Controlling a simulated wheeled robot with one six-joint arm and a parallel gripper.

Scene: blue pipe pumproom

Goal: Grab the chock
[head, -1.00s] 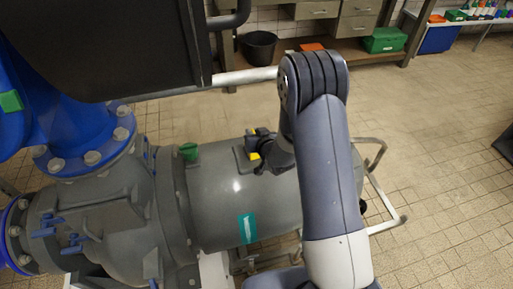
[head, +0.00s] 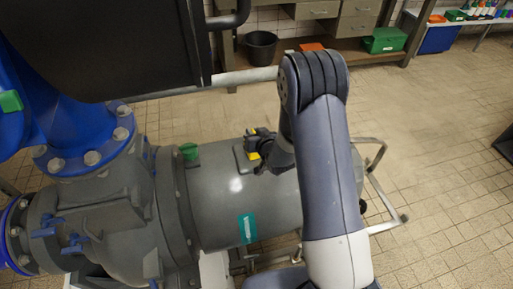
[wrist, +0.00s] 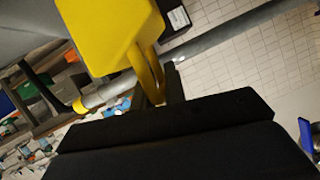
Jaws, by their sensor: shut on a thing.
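The yellow chock (wrist: 108,32) fills the upper middle of the wrist view, close to the camera. My gripper (wrist: 155,85) is shut on a narrow yellow part of it, between two dark fingers. In the head view, a small bit of the yellow chock (head: 254,156) shows at my gripper (head: 262,150), above the grey pump motor housing. My forearm hides part of the gripper there. Whether the chock touches the housing cannot be told.
The grey motor housing (head: 215,190) lies below my gripper, joined to blue pipework (head: 75,95) at left. A dark panel (head: 110,45) is at upper left. A metal rail frame (head: 385,222) stands at right. Tiled floor (head: 450,150) is open at right.

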